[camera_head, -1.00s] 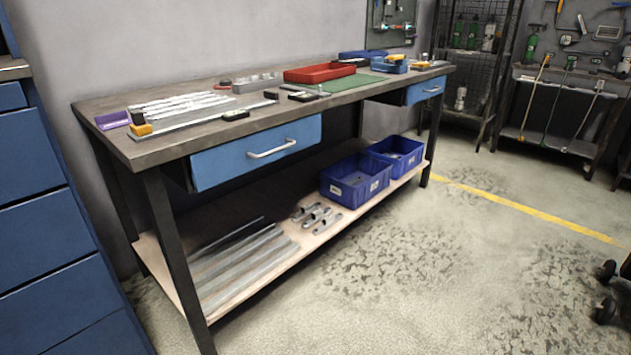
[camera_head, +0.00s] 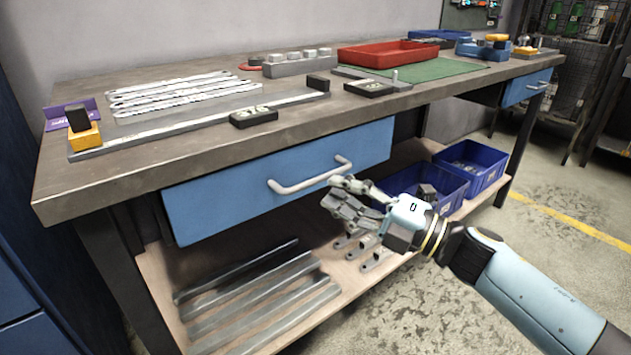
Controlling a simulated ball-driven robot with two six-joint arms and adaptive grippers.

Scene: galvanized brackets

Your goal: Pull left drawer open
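The left drawer (camera_head: 225,205) has a blue front under the near part of the workbench top. Its pale bar handle (camera_head: 308,180) runs across the front's right half. My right gripper (camera_head: 336,196) is in front of the drawer, just below and right of the handle's right end. Its fingers are apart with nothing seen between them. I cannot tell whether a finger touches the handle. My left gripper is not in view.
The workbench top (camera_head: 190,150) carries steel strips, a red tray (camera_head: 392,53) and small blocks. A lower shelf (camera_head: 155,265) holds metal profiles and blue bins (camera_head: 472,165). Another blue drawer (camera_head: 525,88) is at the far right. Floor in front is clear.

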